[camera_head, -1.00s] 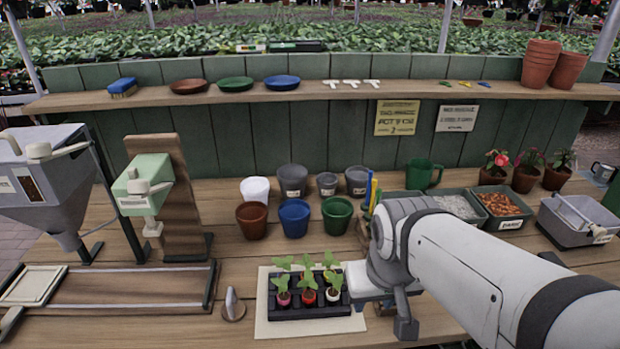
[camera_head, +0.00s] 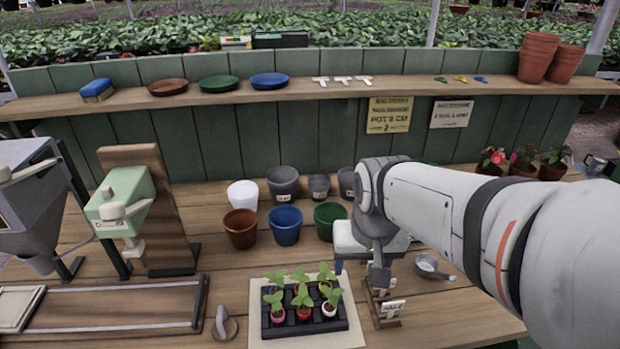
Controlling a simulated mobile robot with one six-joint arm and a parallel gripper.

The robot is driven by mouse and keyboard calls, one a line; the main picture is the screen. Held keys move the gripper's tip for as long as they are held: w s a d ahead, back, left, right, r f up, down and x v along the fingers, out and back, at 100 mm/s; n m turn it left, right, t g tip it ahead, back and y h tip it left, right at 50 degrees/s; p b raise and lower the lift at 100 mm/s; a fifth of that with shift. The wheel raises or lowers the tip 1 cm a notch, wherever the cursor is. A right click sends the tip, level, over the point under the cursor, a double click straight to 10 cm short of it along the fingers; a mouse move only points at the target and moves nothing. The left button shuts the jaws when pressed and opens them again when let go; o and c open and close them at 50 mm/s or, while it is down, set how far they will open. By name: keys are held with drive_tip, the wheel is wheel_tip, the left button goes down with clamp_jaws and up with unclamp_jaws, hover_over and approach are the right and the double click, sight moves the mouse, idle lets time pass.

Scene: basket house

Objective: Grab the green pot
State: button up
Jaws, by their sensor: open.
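The green pot (camera_head: 328,220) stands upright on the wooden bench, to the right of a blue pot (camera_head: 286,226) and a brown pot (camera_head: 241,229). Its right side is close to my arm. My gripper (camera_head: 345,245) is just in front and to the right of the green pot, with its white body below my wrist. It is open and holds nothing. The fingertips are largely hidden, and I cannot tell whether they touch the pot.
A white pot (camera_head: 243,194) and grey pots (camera_head: 283,183) stand behind. A black seedling tray (camera_head: 306,322) lies in front, with small labelled stands (camera_head: 389,311) and a metal scoop (camera_head: 433,267) to its right. A shelf (camera_head: 230,97) with saucers runs along the back.

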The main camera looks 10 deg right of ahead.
sight(330, 203)
drive_tip(key=o, duration=0.6)
drive_tip(key=w+m+g+p, duration=0.1)
drive_tip(key=w+m+p, duration=0.2)
drive_tip(key=w, duration=1.1)
drive_tip(key=shift+r+p, duration=0.3)
drive_tip(key=shift+p, duration=0.05)
drive_tip(key=shift+o, duration=1)
drive_tip(key=w+f+m+p, duration=0.1)
drive_tip(key=w+f, duration=0.1)
drive_tip(key=w, duration=0.2)
drive_tip(key=w+f+m+g+p, duration=0.1)
drive_tip(key=w+f, duration=0.2)
drive_tip(key=w, duration=0.1)
drive_tip(key=w+f+m+p, duration=0.1)
drive_tip(key=w+f, duration=0.1)
drive_tip(key=w, duration=0.2)
drive_tip(key=shift+a+f+m, duration=0.15)
drive_tip(key=shift+a+m, duration=0.1)
drive_tip(key=shift+m, duration=0.05)
drive_tip(key=shift+w+f, duration=0.25)
drive_tip(key=shift+w, duration=0.05)
drive_tip(key=shift+f+p, duration=0.3)
drive_tip(key=shift+f, duration=0.1)
drive_tip(key=shift+w+d+f+p, duration=0.15)
drive_tip(key=shift+f+p, duration=0.45)
drive_tip(key=shift+f, duration=1.2)
drive_tip(key=shift+w+a+f+p, duration=0.15)
drive_tip(key=shift+f+p, duration=0.4)
drive_tip(key=shift+f, duration=1.25)
